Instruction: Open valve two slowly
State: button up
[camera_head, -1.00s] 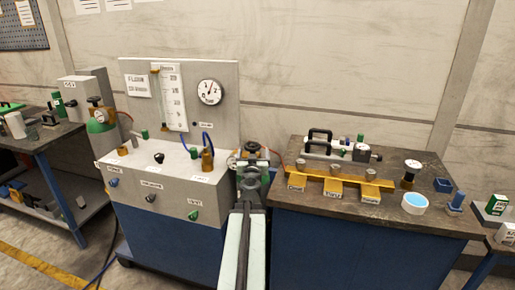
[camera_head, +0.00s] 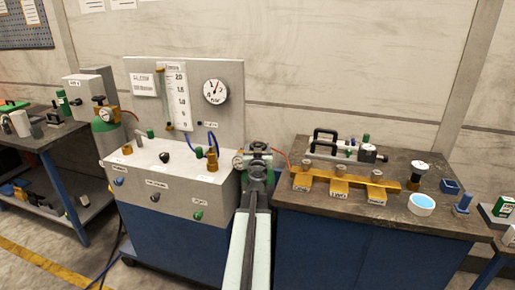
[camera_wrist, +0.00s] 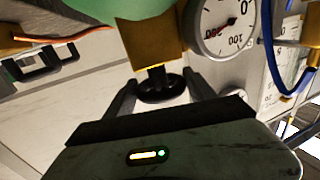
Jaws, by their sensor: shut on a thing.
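My gripper (camera_wrist: 163,90) is closed around a black handwheel (camera_wrist: 160,90) in the wrist view, one finger on each side. The handwheel sits on a short stem from a brass valve block (camera_wrist: 150,45), with a green rounded body (camera_wrist: 95,8) behind it. A round dial gauge (camera_wrist: 222,25) is beside the block. In the head view my gripper (camera_head: 257,166) is between the blue cabinet and the right workbench, and it largely hides the handwheel. I cannot read a number on this valve.
The cabinet (camera_head: 170,240) carries a panel gauge (camera_head: 215,91), and blue, black and green knobs on its front. The workbench (camera_head: 330,215) holds a brass manifold (camera_head: 345,181) with labelled yellow blocks. A blue hose (camera_wrist: 275,60) hangs close to the right in the wrist view.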

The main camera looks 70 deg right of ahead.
jog(key=n+t+y, duration=0.1)
jog(key=n+t, duration=0.1)
jog(key=t, duration=0.1)
jog(key=n+t+y, duration=0.1)
jog(key=t, duration=0.1)
jog(key=shift+s+d+n+y, duration=0.2)
jog(key=shift+d+n+y, duration=0.05)
jog(key=shift+n+y, duration=0.05)
jog(key=shift+w+a+n+t+y, duration=0.1)
jog(key=shift+a+n+t+y, duration=0.05)
jog(key=shift+n+t+y, duration=0.85)
jog(key=o, duration=1.4)
jog(key=shift+a, duration=0.1)
jog(key=v, duration=0.8)
